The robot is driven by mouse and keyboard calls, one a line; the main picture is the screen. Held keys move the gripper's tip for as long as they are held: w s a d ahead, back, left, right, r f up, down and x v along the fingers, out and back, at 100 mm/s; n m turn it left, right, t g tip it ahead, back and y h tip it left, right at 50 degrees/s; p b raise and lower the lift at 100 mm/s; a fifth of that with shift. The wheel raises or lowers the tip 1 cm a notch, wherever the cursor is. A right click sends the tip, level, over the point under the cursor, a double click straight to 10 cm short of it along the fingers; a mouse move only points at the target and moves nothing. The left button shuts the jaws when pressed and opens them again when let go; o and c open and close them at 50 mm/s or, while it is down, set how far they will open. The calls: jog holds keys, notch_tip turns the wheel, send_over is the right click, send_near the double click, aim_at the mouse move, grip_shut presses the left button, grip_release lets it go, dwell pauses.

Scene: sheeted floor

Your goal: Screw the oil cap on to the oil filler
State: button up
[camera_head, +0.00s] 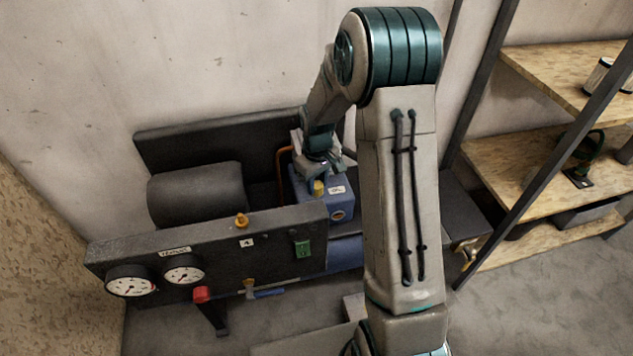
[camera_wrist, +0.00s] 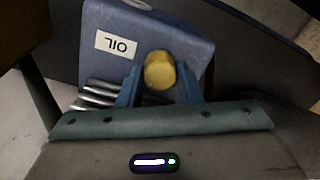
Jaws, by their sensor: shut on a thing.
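The yellow oil cap (camera_wrist: 160,72) is between the two blue fingers of my gripper (camera_wrist: 160,88) in the wrist view, and the fingers are shut on it. In the head view the yellow cap (camera_head: 318,187) shows at the top of the blue oil box (camera_head: 338,206), just below my gripper (camera_head: 318,172). The blue box carries a white label reading OIL and also shows in the wrist view (camera_wrist: 185,28). The oil filler opening is hidden, so I cannot tell whether the cap touches it or is seated.
A dark cylinder (camera_head: 196,194) lies left of the box. Wooden shelves (camera_head: 540,180) stand at the right.

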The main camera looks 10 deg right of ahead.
jog(key=m, duration=0.5)
jog(key=shift+c, duration=0.2)
jog(key=m, duration=0.5)
jog(key=o, duration=1.2)
jog(key=shift+m, duration=0.3)
notch_tip(320, 180, up, 14)
jog(key=shift+p, duration=0.7)
jog(key=s+r+n+t+p, duration=0.1)
jog(key=s+r+p, duration=0.1)
jog(key=s+r, duration=0.2)
jog(key=s+r+n+t+p, duration=0.1)
jog(key=s+r, duration=0.4)
jog(key=s, duration=0.6)
jog(key=s+r+n+p, duration=0.3)
jog(key=s+r+p, duration=0.1)
jog(key=s, duration=0.4)
jog(key=shift+s+a+r+t+p, duration=0.2)
jog(key=shift+r+t+p, duration=0.2)
jog(key=shift+r, duration=0.2)
